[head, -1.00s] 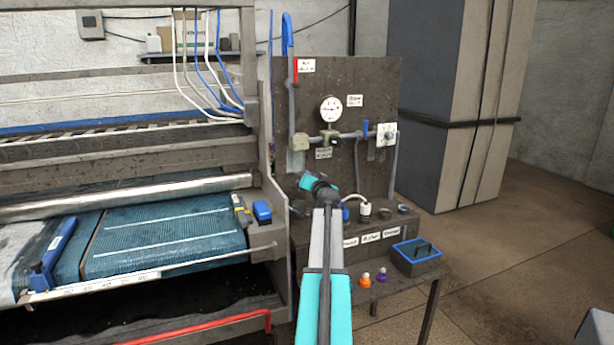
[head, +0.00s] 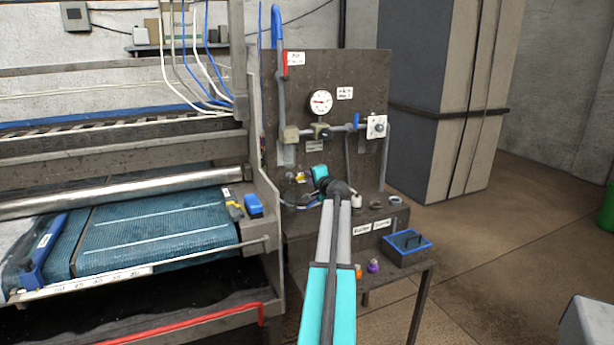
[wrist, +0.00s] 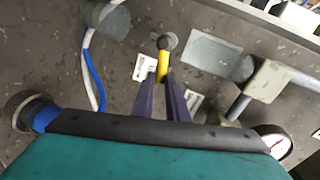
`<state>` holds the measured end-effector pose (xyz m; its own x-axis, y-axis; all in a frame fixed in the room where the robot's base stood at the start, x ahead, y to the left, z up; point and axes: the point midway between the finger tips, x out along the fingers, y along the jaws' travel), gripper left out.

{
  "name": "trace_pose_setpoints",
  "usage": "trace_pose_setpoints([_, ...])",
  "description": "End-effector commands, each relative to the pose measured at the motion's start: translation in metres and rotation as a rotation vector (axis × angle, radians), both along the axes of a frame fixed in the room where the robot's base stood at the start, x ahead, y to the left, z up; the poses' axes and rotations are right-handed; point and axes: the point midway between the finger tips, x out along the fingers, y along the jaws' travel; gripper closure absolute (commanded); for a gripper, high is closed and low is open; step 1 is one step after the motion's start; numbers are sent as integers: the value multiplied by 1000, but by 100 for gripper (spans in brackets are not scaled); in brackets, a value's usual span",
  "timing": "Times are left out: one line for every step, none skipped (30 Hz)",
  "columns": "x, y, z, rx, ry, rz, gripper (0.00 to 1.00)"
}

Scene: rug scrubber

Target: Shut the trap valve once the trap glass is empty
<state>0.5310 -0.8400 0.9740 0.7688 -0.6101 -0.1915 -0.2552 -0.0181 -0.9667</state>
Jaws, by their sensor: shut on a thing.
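My gripper (wrist: 164,88) shows in the wrist view with its two dark fingers closed on a yellow lever (wrist: 163,68), which has a grey round pivot at the board. This seems to be the trap valve. In the head view a small yellow spot (head: 300,176) shows just left of my teal wrist, low on the dark board; my fingertips are hidden there. A grey cylinder (wrist: 243,68) beside a pale panel, joined to a square grey fitting (wrist: 268,82), may be the trap glass. I cannot make out any liquid in it.
The board (head: 350,90) carries a pressure gauge (head: 320,102), pipes and labels. A bench below holds a blue-rimmed box (head: 408,247) and small coloured caps. The rug machine (head: 150,225) stands close on the left. Floor on the right is open.

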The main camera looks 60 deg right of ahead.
Motion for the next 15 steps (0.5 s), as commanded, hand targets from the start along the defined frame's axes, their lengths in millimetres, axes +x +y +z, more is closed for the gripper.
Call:
trace_pose_setpoints([1, -1, -1, 28, -24, 0, 100])
trace_pose_setpoints([1, -1, -2, 43, -36, 0, 100])
trace_pose_setpoints([1, -1, -3, 62, -48, 0, 100])
trace_pose_setpoints([1, -1, -4, 75, -58, 0, 100])
trace_pose_setpoints([1, -1, -5, 87, -66, 1, 100])
trace_pose_setpoints([2, -1, -6, 102, -77, 2, 100])
trace_pose_setpoints([2, -1, -7, 111, -85, 1, 100])
trace_pose_setpoints([2, -1, -7, 119, -90, 1, 100])
trace_pose_setpoints([2, -1, -8, 128, -97, 2, 100])
trace_pose_setpoints([1, -1, -8, 134, -101, 2, 100])
trace_pose_setpoints([2, -1, -9, 138, -105, 2, 100])
trace_pose_setpoints([1, -1, -9, 143, -108, 1, 100])
trace_pose_setpoints([2, -1, -9, 147, -111, 2, 100])
trace_pose_setpoints([2, -1, -9, 148, -112, 2, 100])
trace_pose_setpoints([2, -1, -10, 150, -113, 2, 100])
